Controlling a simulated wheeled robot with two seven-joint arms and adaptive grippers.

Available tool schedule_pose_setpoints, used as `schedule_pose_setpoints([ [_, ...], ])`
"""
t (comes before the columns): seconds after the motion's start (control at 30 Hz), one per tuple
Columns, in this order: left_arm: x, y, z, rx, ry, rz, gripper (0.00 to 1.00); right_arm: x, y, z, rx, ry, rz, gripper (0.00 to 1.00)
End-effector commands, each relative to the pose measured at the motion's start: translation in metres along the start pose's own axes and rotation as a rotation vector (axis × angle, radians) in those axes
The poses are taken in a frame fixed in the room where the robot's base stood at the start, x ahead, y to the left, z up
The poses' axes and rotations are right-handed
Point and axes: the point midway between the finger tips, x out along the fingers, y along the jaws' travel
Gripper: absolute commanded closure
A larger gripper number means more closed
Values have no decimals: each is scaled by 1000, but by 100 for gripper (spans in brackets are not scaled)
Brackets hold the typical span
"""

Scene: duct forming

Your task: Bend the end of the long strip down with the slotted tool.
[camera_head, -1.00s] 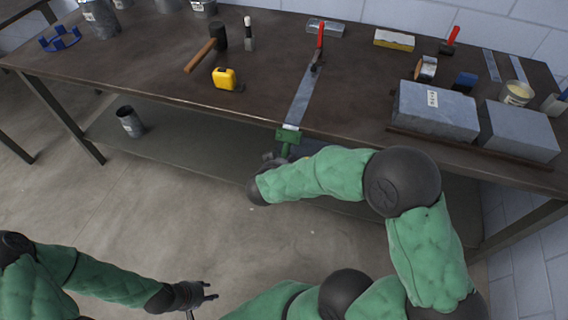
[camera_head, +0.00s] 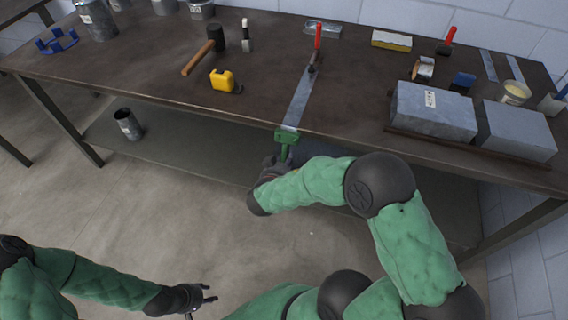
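The long metal strip (camera_head: 300,100) lies on the bench top (camera_head: 180,75), its near end at the front edge. A red-handled clamp (camera_head: 316,50) stands on its far part. The green slotted tool (camera_head: 286,137) is at the strip's near end, just at the bench edge, its handle hanging downward. My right gripper (camera_head: 279,163) is at that handle and appears closed around it; the fingers are partly hidden by my wrist. My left gripper (camera_head: 206,294) is low at the bottom of the view, away from the bench, fingers apart and empty.
A mallet (camera_head: 207,53) and a yellow tape measure (camera_head: 223,81) lie left of the strip. Grey blocks (camera_head: 432,109) stand on the right. A can (camera_head: 128,124) is on the lower shelf. The floor before the bench is clear.

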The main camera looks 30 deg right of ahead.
Motion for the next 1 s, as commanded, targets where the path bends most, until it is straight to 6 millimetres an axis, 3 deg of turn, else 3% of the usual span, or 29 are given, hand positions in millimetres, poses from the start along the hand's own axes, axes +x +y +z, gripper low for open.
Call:
schedule_pose_setpoints([
  [1.0,0,0,0,0,0,0,60,16,-1,-10,15,119,2,100],
])
